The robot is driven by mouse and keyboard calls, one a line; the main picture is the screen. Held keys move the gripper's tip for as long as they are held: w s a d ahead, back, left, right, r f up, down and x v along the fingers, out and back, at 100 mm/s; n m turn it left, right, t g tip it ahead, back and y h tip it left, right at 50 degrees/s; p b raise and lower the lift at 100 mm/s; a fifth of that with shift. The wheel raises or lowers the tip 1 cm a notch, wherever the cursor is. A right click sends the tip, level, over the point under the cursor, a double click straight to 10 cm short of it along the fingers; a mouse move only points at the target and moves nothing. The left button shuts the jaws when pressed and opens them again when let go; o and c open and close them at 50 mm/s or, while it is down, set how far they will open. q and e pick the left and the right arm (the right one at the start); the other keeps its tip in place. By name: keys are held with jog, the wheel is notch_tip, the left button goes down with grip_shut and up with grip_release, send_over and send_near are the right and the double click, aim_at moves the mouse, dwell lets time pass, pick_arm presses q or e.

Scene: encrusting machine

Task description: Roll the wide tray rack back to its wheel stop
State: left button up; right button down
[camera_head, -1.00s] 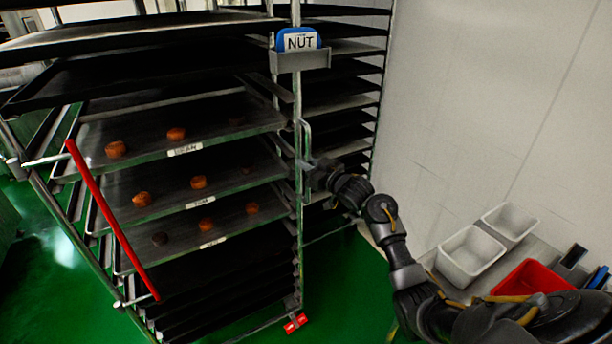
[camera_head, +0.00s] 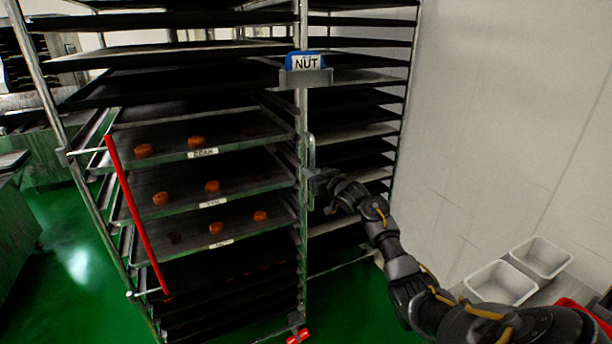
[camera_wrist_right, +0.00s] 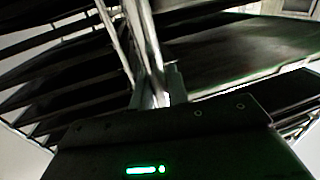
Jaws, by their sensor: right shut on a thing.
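The wide tray rack (camera_head: 302,250) stands in the middle of the head view, with stacked dark trays, several of them holding round brown pieces. A blue card reading NUT sits in a holder (camera_head: 306,78) on its front right post. A red bar (camera_head: 138,215) slants across its left side. My right gripper (camera_head: 314,181) is shut on the rack's upright handle (camera_head: 309,155) on that post. The right wrist view shows the metal post (camera_wrist_right: 148,60) close in front of the gripper, with the fingertips mostly hidden. Red parts (camera_head: 298,336) show at the rack's foot. My left gripper is not in view.
A second rack of dark trays (camera_head: 360,130) stands behind on the right, against a pale wall (camera_head: 510,130). White bins (camera_head: 502,282) and a red bin (camera_head: 585,312) are at the lower right. Green floor (camera_head: 350,295) is open in front of the racks.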

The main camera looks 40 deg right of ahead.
jog(key=shift+w+d, duration=0.1)
jog(key=shift+w, duration=0.15)
jog(key=c, duration=1.5)
grip_release()
jog(key=shift+w+f, duration=0.1)
jog(key=shift+o, duration=0.2)
jog(key=s+b, duration=0.2)
jog(key=s, duration=0.9)
jog(key=shift+w+d, duration=0.1)
